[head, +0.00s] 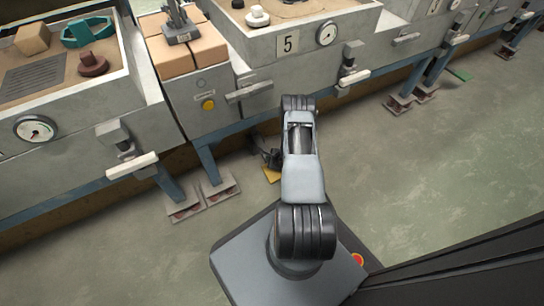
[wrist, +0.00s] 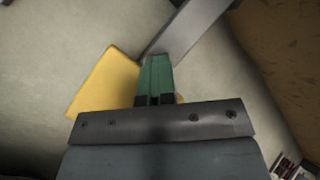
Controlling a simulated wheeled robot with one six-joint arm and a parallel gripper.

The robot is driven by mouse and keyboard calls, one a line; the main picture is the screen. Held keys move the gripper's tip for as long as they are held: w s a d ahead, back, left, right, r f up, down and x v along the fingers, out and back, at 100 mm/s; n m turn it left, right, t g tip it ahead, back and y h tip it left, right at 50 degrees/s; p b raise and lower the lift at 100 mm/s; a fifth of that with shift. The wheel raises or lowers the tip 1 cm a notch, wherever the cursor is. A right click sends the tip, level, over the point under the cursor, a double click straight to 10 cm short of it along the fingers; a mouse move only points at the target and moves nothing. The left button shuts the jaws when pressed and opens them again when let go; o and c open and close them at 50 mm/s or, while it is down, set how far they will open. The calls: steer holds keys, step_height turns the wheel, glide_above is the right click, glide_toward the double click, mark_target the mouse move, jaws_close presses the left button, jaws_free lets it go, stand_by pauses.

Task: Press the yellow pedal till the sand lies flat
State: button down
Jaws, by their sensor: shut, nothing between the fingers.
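The yellow pedal (head: 271,174) lies low by the floor under the bench, partly hidden by my arm in the head view. In the wrist view the pedal (wrist: 103,82) shows mostly left of my fingers, with a sliver of yellow to their right. My gripper (wrist: 156,72) is shut and empty, its green fingertips overlapping the pedal in that view. I cannot tell whether they touch it. In the head view my gripper (head: 273,158) is a small dark shape beside the pedal. Sand (head: 62,62) fills the left bin, with objects resting on it.
A blue bench leg (head: 207,160) with a foot plate stands left of the pedal; a grey bar (wrist: 185,30) is close ahead of my fingers. The bin marked 5 (head: 288,44) and a yellow button (head: 208,105) are above. The floor (head: 440,150) to the right is clear.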

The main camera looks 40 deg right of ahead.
steer(key=shift+s+a+f, duration=0.1)
steer(key=shift+s+f, duration=0.05)
steer(key=shift+s, duration=0.15)
steer(key=shift+w+r+p, duration=0.1)
steer(key=shift+r+p, duration=1.8)
steer(key=shift+r, duration=0.45)
steer(key=shift+w+r+p, duration=0.15)
steer(key=shift+r+p, duration=0.15)
steer(key=shift+r, duration=0.25)
steer(key=shift+r, duration=0.15)
steer(key=r+p, duration=0.3)
steer(key=r, duration=0.1)
steer(key=shift+w+r+p, duration=0.2)
steer(key=shift+r+p, duration=0.15)
steer(key=shift+p, duration=0.05)
